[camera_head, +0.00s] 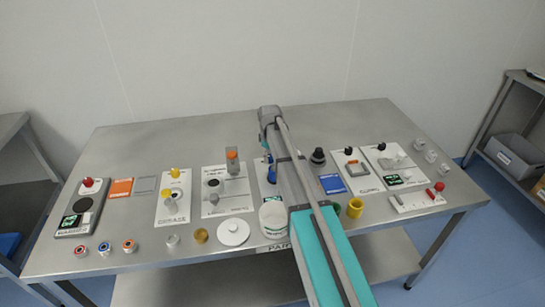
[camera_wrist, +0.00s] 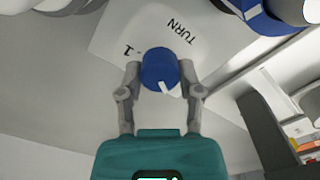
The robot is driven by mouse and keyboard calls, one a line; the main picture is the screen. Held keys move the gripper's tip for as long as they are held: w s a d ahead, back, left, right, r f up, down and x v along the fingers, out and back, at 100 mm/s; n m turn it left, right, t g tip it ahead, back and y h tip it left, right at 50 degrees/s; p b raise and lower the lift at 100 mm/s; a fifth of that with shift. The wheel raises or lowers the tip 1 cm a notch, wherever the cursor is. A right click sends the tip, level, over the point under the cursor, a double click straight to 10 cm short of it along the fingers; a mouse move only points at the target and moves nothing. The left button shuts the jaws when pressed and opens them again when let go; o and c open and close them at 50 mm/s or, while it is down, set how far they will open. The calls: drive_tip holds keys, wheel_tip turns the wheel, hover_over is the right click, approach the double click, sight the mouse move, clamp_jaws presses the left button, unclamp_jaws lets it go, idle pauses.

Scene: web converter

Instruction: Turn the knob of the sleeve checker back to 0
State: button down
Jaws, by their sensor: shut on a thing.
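The blue knob (camera_wrist: 158,66) is a round cap with a white pointer line, on a white panel (camera_wrist: 112,32) printed "TURN" and "1". The pointer is at the knob's lower right edge in the wrist view, away from the "1" at its upper left; no 0 mark shows. My gripper (camera_wrist: 159,72) is shut on the knob, one finger on each side. In the head view my arm covers much of the sleeve checker's white plate (camera_head: 266,190), and I cannot make out the fingertips there.
A blue and white part (camera_wrist: 252,12) stands close to the knob at the upper right. On the steel table, a white tub (camera_head: 272,217) stands in front of the plate, a white lidded disc (camera_head: 232,232) to its left, and a dark knob (camera_head: 318,157) right of my arm.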

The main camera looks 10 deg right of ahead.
drive_tip(key=shift+s+n, duration=0.2)
drive_tip(key=shift+n, duration=0.3)
drive_tip(key=shift+c, duration=1.5)
unclamp_jaws()
drive_tip(key=shift+o, duration=0.2)
drive_tip(key=shift+w, duration=0.1)
drive_tip(key=shift+r, duration=0.1)
